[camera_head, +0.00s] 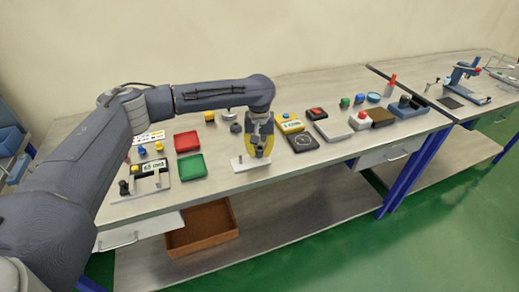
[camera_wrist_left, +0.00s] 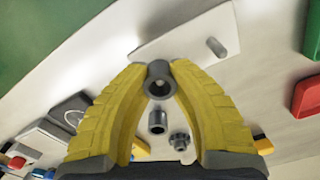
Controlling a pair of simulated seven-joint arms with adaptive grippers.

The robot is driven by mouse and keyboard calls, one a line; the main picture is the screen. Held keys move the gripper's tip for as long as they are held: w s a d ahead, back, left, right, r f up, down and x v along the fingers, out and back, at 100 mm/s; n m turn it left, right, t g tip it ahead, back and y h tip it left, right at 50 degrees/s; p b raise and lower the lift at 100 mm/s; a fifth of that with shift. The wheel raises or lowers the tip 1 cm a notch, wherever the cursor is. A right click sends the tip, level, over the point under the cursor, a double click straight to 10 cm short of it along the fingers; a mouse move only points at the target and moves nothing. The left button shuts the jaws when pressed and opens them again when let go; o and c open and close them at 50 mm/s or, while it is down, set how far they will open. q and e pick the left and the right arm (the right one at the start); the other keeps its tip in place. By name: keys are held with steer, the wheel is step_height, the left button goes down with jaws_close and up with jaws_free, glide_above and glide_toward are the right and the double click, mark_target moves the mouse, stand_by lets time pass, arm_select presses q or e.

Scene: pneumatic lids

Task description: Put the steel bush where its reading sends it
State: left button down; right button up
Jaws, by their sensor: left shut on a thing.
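My left gripper (camera_head: 258,154) is over the front of the bench, pointing down. In the left wrist view its yellow fingers (camera_wrist_left: 160,75) are shut on a grey steel bush (camera_wrist_left: 159,80), whose bore faces the camera. The fingers hide the bush in the head view. A white plate (camera_head: 238,166) with a short upright pin lies just below and beside the gripper; the plate (camera_wrist_left: 185,40) and pin (camera_wrist_left: 215,46) also show beyond the fingertips in the wrist view. A red tray (camera_head: 188,141) and a green tray (camera_head: 191,167) stand to the left.
Another grey hollow part (camera_wrist_left: 157,121) and a small toothed part (camera_wrist_left: 180,140) lie behind the fingers. A yellow readout unit (camera_head: 291,127) and a dark plate with a round mark (camera_head: 302,142) stand right of the gripper. The bench's front strip right of the white plate is clear.

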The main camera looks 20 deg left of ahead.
arm_select(q)
steer(key=shift+f, duration=0.8)
stand_by(0.5)
steer(key=c, duration=0.7)
jaws_free()
steer(key=shift+r, duration=3.5)
